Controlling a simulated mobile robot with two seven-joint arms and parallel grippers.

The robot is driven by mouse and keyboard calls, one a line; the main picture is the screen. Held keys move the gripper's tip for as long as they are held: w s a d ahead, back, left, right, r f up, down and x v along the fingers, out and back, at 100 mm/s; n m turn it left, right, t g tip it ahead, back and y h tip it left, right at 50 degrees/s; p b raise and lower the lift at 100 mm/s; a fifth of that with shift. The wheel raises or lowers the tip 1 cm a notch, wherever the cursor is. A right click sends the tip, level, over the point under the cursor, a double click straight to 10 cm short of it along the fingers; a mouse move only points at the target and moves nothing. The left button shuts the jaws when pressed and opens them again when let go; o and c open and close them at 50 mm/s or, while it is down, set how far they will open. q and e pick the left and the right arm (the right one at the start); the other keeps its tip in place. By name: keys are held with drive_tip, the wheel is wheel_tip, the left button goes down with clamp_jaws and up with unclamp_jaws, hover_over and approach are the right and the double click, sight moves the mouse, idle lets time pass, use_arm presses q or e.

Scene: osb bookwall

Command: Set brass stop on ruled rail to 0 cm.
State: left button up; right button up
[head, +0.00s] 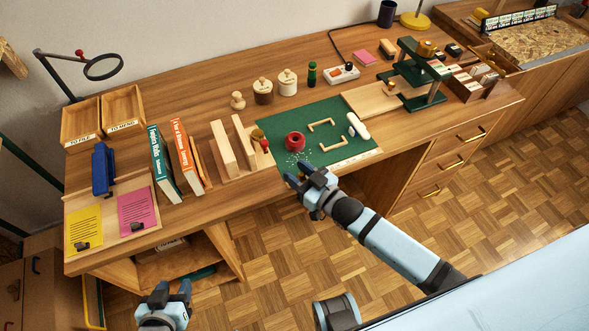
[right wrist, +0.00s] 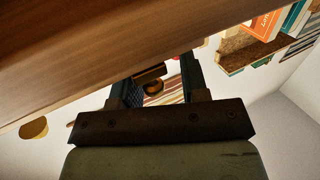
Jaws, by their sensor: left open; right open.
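My right gripper (head: 298,174) is open and empty at the front edge of the desk, just before the green mat. My left gripper (head: 172,290) is open and empty, low in front of the desk. A pale ruled strip (head: 356,160) lies along the mat's front edge, right of my right gripper; its marks are too small to read. A small brass-coloured piece (head: 391,86) sits on a pale wooden board (head: 365,98) by the green stand; I cannot tell if it is the stop. In the right wrist view a brass-brown rounded thing (right wrist: 152,88) shows beyond the open fingers.
The green mat (head: 285,125) carries a red ring (head: 295,141), wooden brackets and a white roll (head: 358,126). A wooden stand (head: 224,150) with a red ball is left of it. The green stand (head: 412,70) is at the right. Floor before the desk is clear.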

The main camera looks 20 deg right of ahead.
drive_tip(key=v, duration=1.2)
drive_tip(key=shift+s, duration=0.35)
